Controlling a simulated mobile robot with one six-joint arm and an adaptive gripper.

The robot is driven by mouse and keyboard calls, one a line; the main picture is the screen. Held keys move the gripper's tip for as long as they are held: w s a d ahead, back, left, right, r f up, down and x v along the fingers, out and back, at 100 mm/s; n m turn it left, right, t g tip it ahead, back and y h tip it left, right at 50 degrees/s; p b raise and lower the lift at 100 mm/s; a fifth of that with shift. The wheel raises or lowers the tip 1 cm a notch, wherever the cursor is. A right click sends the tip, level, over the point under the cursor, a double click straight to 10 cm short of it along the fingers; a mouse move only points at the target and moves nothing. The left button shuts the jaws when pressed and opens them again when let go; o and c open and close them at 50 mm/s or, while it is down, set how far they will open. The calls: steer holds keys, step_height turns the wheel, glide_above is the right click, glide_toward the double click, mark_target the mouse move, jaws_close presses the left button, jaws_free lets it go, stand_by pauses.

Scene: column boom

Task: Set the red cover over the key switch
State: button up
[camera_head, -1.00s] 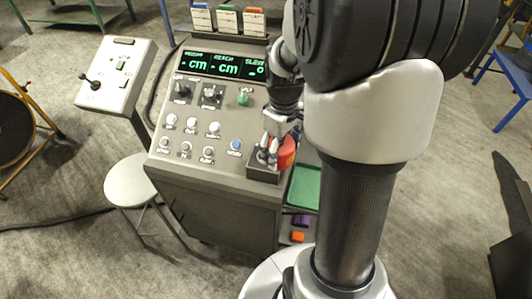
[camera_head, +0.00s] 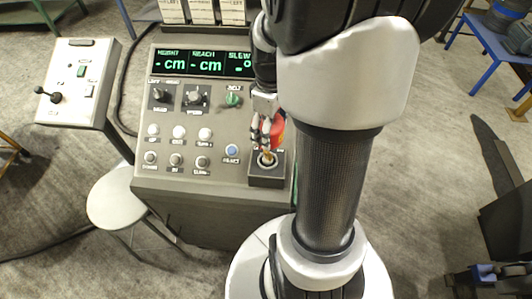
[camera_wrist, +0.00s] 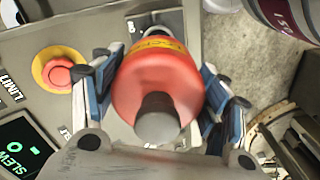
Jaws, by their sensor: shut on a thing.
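My gripper (camera_head: 263,132) is shut on the red cover (camera_head: 278,131), which shows partly behind the fingers at the console's right edge. In the wrist view the red cover (camera_wrist: 155,82) is a round red body with a grey knob and a yellow band, held between the blue-grey fingers (camera_wrist: 157,95). The key switch (camera_head: 267,158) stands on a dark box at the console's lower right corner, with a pale ring and a brass-coloured part. It is uncovered, and the cover appears above it in the picture, apart from it. The key switch is not clear in the wrist view.
The console (camera_head: 170,115) carries knobs, several white buttons, a blue button (camera_head: 231,150) and a green selector (camera_head: 233,99). In the wrist view a red mushroom button on a yellow base (camera_wrist: 61,74) is beside the fingers. A stool (camera_head: 122,197) stands at left.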

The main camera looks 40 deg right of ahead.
mark_target(269, 153)
steer(key=f+b, duration=0.3)
steer(key=f, duration=0.9)
steer(key=shift+w+f, duration=0.2)
steer(key=shift+f, duration=0.2)
steer(key=o, duration=1.2)
steer(key=shift+c, duration=0.2)
steer(key=shift+r, duration=0.1)
